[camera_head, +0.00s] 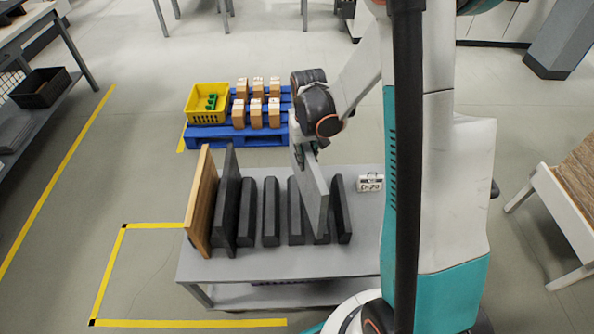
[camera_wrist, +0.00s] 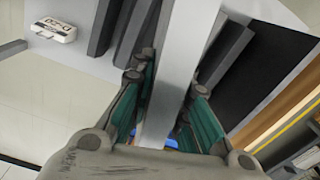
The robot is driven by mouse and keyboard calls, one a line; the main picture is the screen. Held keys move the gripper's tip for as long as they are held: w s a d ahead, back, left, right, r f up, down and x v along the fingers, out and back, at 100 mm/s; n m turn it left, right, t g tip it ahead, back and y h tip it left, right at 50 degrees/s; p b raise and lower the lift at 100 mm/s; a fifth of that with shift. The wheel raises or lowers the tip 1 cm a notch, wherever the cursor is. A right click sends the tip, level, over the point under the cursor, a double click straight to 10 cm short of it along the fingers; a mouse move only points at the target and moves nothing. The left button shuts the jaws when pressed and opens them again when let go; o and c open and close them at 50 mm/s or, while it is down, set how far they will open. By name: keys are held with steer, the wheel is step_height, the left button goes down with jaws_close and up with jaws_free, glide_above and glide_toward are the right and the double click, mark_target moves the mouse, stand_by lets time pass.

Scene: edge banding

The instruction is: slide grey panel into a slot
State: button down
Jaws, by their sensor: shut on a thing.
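The grey panel (camera_head: 315,200) is upright, slightly slanted, over the right part of the dark-divider rack on the grey table (camera_head: 240,264). My gripper (camera_head: 304,150) is shut on its upper edge from above. In the wrist view the two teal-lined fingers of my gripper (camera_wrist: 168,82) stand on either side of the grey panel (camera_wrist: 190,35). Dark dividers (camera_head: 271,211) stand in a row, with gaps as slots. The panel's lower end is close to a divider (camera_head: 294,210) on its left. I cannot tell whether its bottom edge is inside a slot.
A wooden panel (camera_head: 201,205) and a tall dark panel (camera_head: 228,200) stand upright at the rack's left. A white label block (camera_head: 370,183) lies at the table's right. Behind are a yellow crate (camera_head: 207,104) and several brown blocks on a blue pallet (camera_head: 230,137).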

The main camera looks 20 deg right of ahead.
steer(key=s+d+m, duration=0.2)
steer(key=d, duration=0.9)
step_height(320, 180, down, 10)
steer(key=b, duration=0.7)
steer(key=shift+a, duration=0.15)
steer(key=shift+s, duration=0.1)
steer(key=c, duration=1.4)
jaws_free()
steer(key=shift+c, duration=0.2)
steer(key=shift+f, duration=0.1)
